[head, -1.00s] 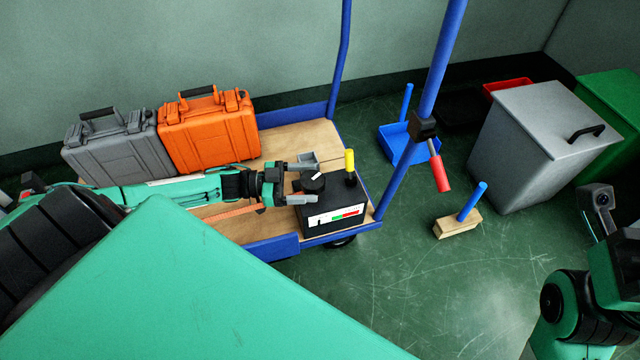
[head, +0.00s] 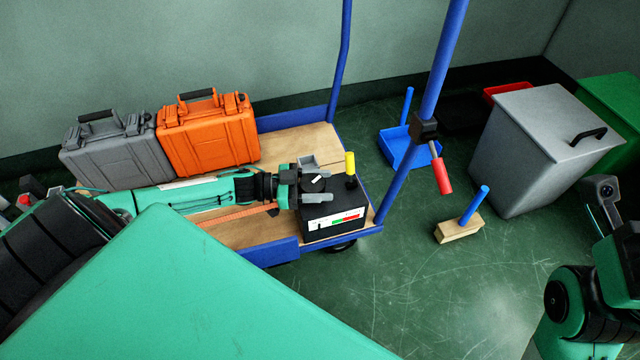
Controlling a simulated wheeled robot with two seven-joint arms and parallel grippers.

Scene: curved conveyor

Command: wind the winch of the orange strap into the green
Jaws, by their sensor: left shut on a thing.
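The winch is a black box (head: 346,203) at the right end of the cart, with a round black knob (head: 312,184) on top bearing a white mark. Its front has a white scale (head: 326,222) with green and red parts; a dark pointer seems to stand on the white, left of the green. The orange strap (head: 245,212) runs along the deck toward the winch, partly hidden by my arm. My left gripper (head: 314,181) is shut on the knob, one finger on each side. My right arm shows at the right edge, its fingers out of view.
A yellow-topped lever (head: 350,165) stands on the winch close to my fingers. Grey (head: 117,155) and orange cases (head: 208,137) stand on the cart (head: 270,252). A grey bin (head: 530,150) stands beyond.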

